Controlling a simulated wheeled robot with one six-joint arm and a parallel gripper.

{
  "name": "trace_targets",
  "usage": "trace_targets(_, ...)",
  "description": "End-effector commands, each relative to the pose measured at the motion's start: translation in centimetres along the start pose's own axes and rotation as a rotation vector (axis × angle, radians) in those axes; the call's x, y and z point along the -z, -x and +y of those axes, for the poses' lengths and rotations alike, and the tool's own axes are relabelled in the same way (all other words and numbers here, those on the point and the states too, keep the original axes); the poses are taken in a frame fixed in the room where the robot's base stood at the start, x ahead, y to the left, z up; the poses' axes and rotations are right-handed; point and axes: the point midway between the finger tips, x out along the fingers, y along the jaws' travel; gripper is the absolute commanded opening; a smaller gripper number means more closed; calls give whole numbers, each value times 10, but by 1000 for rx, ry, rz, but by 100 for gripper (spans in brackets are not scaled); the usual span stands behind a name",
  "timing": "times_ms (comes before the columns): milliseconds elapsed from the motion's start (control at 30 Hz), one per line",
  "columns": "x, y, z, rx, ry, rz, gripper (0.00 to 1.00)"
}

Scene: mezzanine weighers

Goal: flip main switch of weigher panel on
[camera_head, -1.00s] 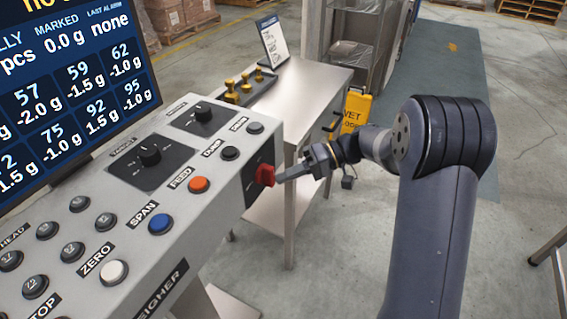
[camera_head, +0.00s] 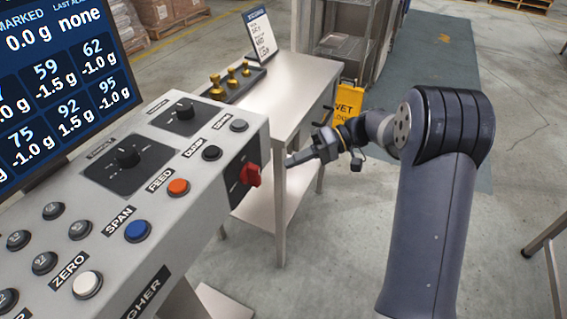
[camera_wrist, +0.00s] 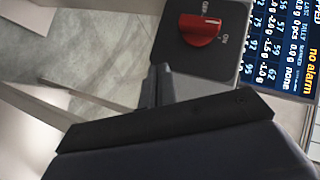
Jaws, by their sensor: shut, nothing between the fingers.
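The red main switch knob (camera_head: 250,175) sits on a black plate on the end face of the grey weigher panel (camera_head: 205,205). In the wrist view the knob (camera_wrist: 199,29) shows a white mark on its right side, between the OFF and ON labels; I cannot tell for certain which position it is set to. My gripper (camera_head: 289,161) is to the right of the knob in the head view, pointing at it with a visible gap. In the wrist view its fingers (camera_wrist: 160,72) are closed together, empty, below and left of the knob.
The panel top carries several buttons, including an orange FEED button (camera_head: 178,187) and a blue SPAN button (camera_head: 138,230). A screen (camera_head: 62,85) stands behind. A steel table (camera_head: 283,90) with brass weights (camera_head: 231,80) and a yellow wet-floor sign (camera_head: 347,103) are beyond.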

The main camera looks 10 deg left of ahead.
Motion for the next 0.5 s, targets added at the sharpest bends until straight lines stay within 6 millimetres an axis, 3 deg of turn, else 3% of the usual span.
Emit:
trace_targets(233, -3, 42, 16, -1, -2, 3, 0)
trace_targets(500, -4, 61, 22, 0, -1, 0, 0)
